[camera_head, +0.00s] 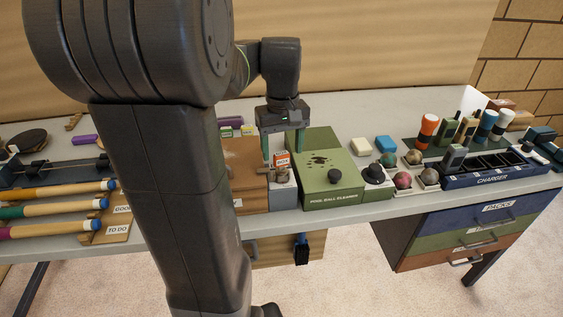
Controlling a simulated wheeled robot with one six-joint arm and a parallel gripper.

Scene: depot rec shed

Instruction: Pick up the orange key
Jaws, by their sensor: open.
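A small upright orange-red tag with pale lettering (281,159) shows between my gripper's fingers, above a small grey box (284,194). It may be the orange key or its tag; it is too small to tell. My gripper (283,157) points down over that box, its two green fingers apart on either side of the tag. I cannot tell whether either finger touches it. Some small pale and dark parts sit on the box top just under the tag.
A green ball-cleaner box (330,190) with a dark knob stands close right of the gripper. A brown wooden box (245,185) stands close left. Several balls, a charger rack (485,176) and torches fill the right. Mallet-like handles (60,212) lie left. My arm hides part of the bench.

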